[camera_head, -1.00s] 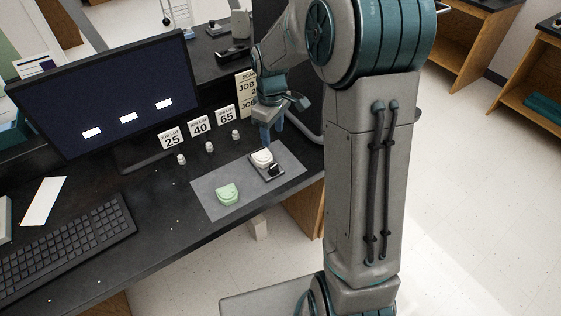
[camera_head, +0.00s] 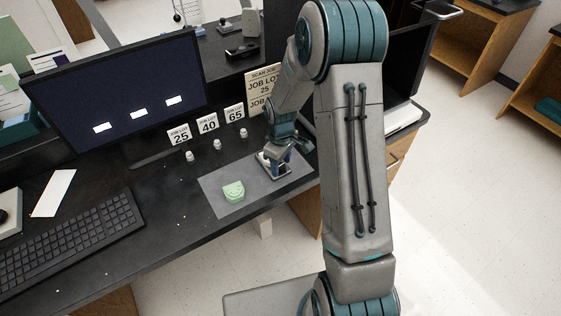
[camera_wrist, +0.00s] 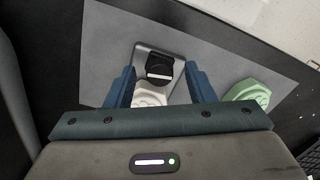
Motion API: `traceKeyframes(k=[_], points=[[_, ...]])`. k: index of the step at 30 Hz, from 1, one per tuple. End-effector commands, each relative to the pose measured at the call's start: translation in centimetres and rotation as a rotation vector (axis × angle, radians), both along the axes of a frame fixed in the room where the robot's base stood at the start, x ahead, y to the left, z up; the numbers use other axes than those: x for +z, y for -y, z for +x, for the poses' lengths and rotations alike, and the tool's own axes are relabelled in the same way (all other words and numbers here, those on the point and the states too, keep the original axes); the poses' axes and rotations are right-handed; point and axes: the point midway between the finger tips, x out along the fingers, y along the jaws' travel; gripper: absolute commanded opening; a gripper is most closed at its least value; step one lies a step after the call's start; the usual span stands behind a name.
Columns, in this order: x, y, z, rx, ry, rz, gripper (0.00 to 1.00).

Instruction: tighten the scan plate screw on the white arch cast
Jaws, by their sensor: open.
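The white arch cast (camera_wrist: 150,97) sits on a small grey scan plate (camera_wrist: 181,52) on the grey mat (camera_head: 215,183). In the wrist view, my gripper (camera_wrist: 160,82) is open, with one blue finger on each side of the cast and knob. I cannot tell whether the fingers touch anything. The lower part of the cast is hidden by my gripper body.
A green arch cast (camera_head: 233,191) lies on the mat, left of the plate. Small white pieces stand before cards 25 (camera_head: 179,135), 40 (camera_head: 207,126) and 65 (camera_head: 234,114). A monitor (camera_head: 115,95) and keyboard (camera_head: 70,240) fill the left of the desk. A job sign (camera_head: 262,88) stands behind.

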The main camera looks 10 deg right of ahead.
Motion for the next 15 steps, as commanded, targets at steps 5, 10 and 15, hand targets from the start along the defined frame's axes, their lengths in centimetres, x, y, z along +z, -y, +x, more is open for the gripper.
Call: traceKeyframes(k=[5, 10, 15], points=[[0.00, 0.00, 0.00, 0.000, 0.000, 0.000, 0.46], [0.01, -0.01, -0.01, 0.000, 0.000, 0.000, 0.04], [-0.09, -0.02, 0.01, -0.021, 0.001, -0.001, 0.04]])
